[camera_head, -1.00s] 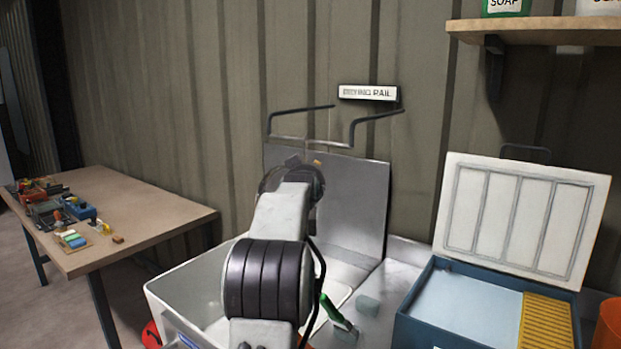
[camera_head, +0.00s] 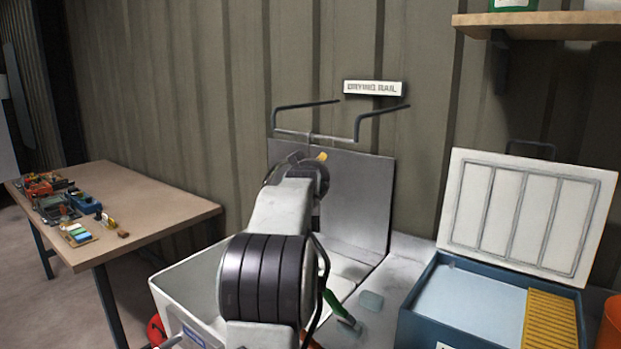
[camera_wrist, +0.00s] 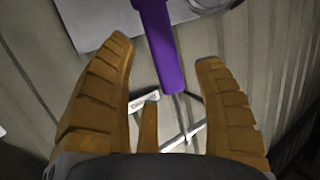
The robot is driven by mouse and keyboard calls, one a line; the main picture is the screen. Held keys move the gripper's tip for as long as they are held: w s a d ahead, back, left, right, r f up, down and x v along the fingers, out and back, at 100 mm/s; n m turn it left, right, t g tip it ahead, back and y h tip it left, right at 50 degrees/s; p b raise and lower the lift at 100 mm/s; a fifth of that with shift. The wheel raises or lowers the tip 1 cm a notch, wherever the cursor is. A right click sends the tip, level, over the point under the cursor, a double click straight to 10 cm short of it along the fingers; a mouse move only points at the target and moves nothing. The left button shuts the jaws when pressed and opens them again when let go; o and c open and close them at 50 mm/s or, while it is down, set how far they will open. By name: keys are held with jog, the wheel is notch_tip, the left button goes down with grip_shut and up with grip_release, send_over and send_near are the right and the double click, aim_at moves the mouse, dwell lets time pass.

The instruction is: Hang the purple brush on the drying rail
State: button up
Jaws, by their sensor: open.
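The purple brush's handle (camera_wrist: 161,45) shows in the wrist view, running from the top edge to between my fingertips. Its other end is out of frame, and the brush is hidden behind my arm in the head view. My gripper (camera_wrist: 168,65) is open, with a ribbed orange finger on each side of the handle and visible gaps. In the head view only an orange bit of it (camera_head: 322,156) shows. The drying rail (camera_head: 318,135) has two dark arms and a grey crossbar; its bar (camera_wrist: 184,137) lies beyond the handle's end. I cannot tell whether the brush touches the rail.
A sign (camera_head: 374,88) is above the rail. A grey panel (camera_head: 358,200) stands below it, with a white tub (camera_head: 190,290) in front. A green-handled item (camera_head: 338,308) lies right of my arm. A blue box (camera_head: 420,310) with raised lid is right; a cluttered table (camera_head: 150,215) left.

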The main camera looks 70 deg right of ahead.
jog(key=v, duration=0.9)
jog(key=shift+a+r, duration=0.15)
jog(key=shift+a, duration=0.2)
jog(key=shift+s, duration=0.15)
jog(key=w+a+f+n+t+y, duration=0.2)
jog(key=w+a+f+y, duration=0.1)
jog(key=w+a, duration=0.4)
jog(key=w+a+f+n+t+y, duration=0.1)
jog(key=w+a+f+n+y, duration=0.1)
jog(key=w+a+f, duration=0.4)
jog(key=w+a+f+n+y, duration=0.2)
jog(key=a, duration=0.6)
jog(key=w+a+f+n+y, duration=0.2)
jog(key=a+y, duration=0.1)
jog(key=a, duration=0.6)
jog(key=s+a+f+n+g+y, duration=0.1)
jog(key=s+a+f+n, duration=0.1)
jog(key=a, duration=0.5)
jog(key=s+a+f+n+g+y+p, duration=0.1)
jog(key=s+a+f+n+y, duration=0.1)
jog(key=s+a+f, duration=0.3)
jog(key=s+a+f+n+g+y, duration=0.1)
jog(key=s+a+f+n+y, duration=0.1)
jog(key=a, duration=0.9)
jog(key=s+f+n, duration=0.1)
jog(key=s+f, duration=0.1)
jog(key=s, duration=0.1)
jog(key=shift+s+p, duration=0.3)
jog(key=shift+s, duration=0.1)
